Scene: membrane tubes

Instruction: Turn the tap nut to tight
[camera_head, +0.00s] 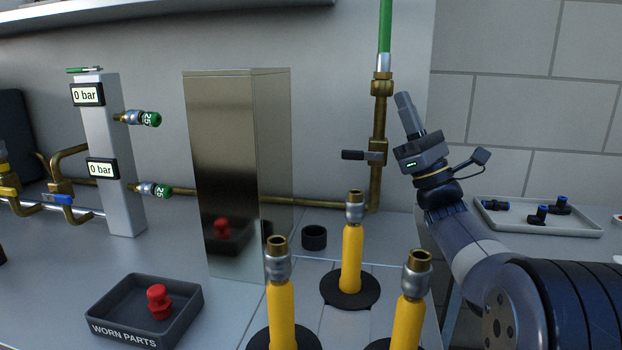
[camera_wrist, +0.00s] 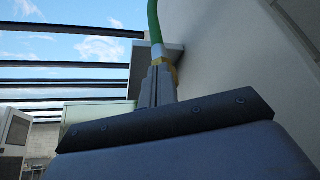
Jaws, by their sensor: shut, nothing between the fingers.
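A brass nut (camera_head: 381,87) sits at the top of the vertical brass pipe (camera_head: 378,120), under a green hose (camera_head: 385,30). A dark-handled tap (camera_head: 365,154) is lower on the same pipe. My gripper (camera_head: 404,99) is shut and empty, with its fingers pointing up and slightly left, just right of the nut in the picture; the depth gap is unclear. In the wrist view, the shut fingers (camera_wrist: 158,72) point up toward the green hose (camera_wrist: 154,25). Brass (camera_wrist: 172,68) shows partly behind them. I cannot tell how tight the nut is.
Several yellow tubes (camera_head: 351,258) with metal tops stand on the bench in front. A shiny metal block (camera_head: 222,150), a gauge post (camera_head: 115,190) and a worn-parts tray (camera_head: 185,310) are to the left. A tray (camera_head: 590,230) with black-and-blue fittings is at right.

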